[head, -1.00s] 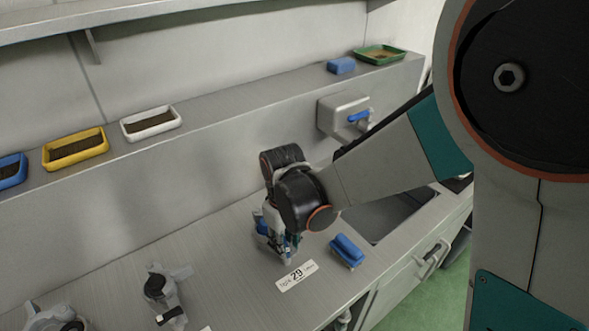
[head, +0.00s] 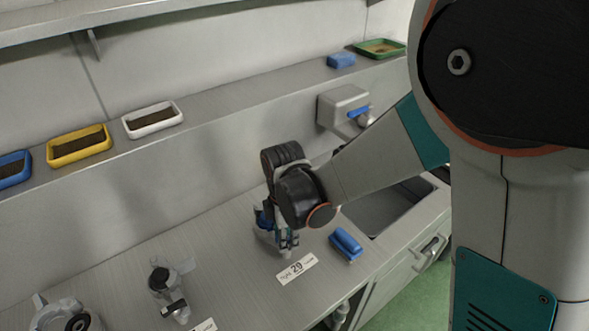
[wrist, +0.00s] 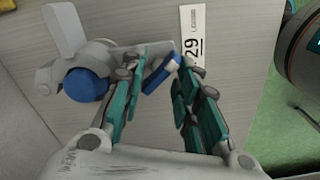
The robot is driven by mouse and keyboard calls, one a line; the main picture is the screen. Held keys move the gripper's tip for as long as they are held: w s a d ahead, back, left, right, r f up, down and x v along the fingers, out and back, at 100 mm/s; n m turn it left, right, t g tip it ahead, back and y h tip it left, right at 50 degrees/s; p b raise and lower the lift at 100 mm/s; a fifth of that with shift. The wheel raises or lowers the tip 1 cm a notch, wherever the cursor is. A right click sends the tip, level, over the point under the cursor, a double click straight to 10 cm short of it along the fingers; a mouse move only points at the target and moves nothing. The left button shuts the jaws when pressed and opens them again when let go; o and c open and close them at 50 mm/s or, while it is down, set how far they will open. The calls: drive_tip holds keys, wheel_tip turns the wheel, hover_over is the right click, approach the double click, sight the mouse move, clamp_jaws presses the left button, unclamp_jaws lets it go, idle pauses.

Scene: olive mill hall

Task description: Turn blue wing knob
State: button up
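The blue wing knob (wrist: 88,85) stands on the grey counter, with a round blue cap, a pale grey wing to the upper left and another arm with a blue-and-white bar (wrist: 160,76) at its end. It also shows partly in the head view (head: 262,218), largely hidden behind my arm. My gripper (wrist: 165,68) points down at it, with one teal finger on each side of the blue-and-white bar. The fingers are apart, and I cannot tell whether they touch the bar. My gripper also shows in the head view (head: 287,240).
A label marked 29 (head: 297,268) and a blue brush-like block (head: 346,243) lie near the knob. Black-capped knobs (head: 165,280) stand to the left. A sink (head: 385,222) is to the right. A shelf with trays (head: 153,121) runs behind.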

wheel_tip(320, 180, up, 14)
drive_tip(key=p, duration=0.9)
drive_tip(key=w+d+f+m+t+y+b, duration=0.2)
drive_tip(key=w+m+b, duration=0.8)
drive_tip(key=m, duration=0.2)
drive_tip(key=shift+w+t+y+b, duration=0.3)
drive_tip(key=shift+w+t+b, duration=0.1)
